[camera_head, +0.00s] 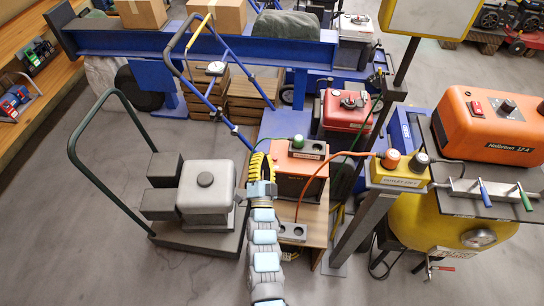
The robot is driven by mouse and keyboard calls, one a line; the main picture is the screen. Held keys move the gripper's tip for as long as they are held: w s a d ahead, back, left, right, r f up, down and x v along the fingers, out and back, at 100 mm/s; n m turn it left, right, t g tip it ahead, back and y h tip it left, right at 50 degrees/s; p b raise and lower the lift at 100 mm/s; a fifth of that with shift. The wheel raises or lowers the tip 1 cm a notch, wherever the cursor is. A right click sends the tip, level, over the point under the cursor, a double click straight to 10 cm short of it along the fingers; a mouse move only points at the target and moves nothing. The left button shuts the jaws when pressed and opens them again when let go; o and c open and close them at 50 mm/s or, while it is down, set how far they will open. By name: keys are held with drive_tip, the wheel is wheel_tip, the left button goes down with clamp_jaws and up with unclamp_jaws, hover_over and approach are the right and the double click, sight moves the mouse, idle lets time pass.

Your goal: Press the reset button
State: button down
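No button marked as reset can be read at this size. A green round knob or button (298,141) sits on top of an orange box (303,166) at the centre. A yellow control box (400,173) on a grey post, to the right, carries an orange knob (391,158) and a dark knob (418,161). A red switch (476,108) is on the orange charger (490,135) at the far right. My gripper (262,165) is just left of the orange box, below and left of the green knob. Its fingers are too small and partly hidden to judge.
A grey cart (198,242) with a grey tank (206,192) stands close on the left. An orange cable (322,166) runs from the orange box towards the yellow control box. A yellow tank (452,235) with levers stands right. Bare floor is open at the lower left.

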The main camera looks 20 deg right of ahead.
drive_tip(key=w+d+f+m+g+y+p, duration=0.2)
drive_tip(key=w+d+f+m+g+y, duration=0.3)
drive_tip(key=w+d+m+g+y, duration=0.3)
drive_tip(key=w+m+g+y, duration=0.1)
drive_tip(key=w+m+g, duration=0.1)
drive_tip(key=w+g, duration=0.1)
drive_tip(key=shift+w+d+m+g+y, duration=0.25)
drive_tip(key=shift+m+g+y, duration=0.05)
drive_tip(key=shift+g, duration=0.1)
drive_tip(key=shift+f, duration=0.1)
idle(0.3)
drive_tip(key=b, duration=0.6)
hover_over(275, 156)
wheel_tip(275, 156, down, 6)
drive_tip(key=shift+w+f, duration=0.1)
drive_tip(key=shift+f, duration=0.05)
drive_tip(key=shift+f+b, duration=0.45)
drive_tip(key=shift+f, duration=0.75)
drive_tip(key=shift+f, duration=0.2)
drive_tip(key=shift+f, duration=0.25)
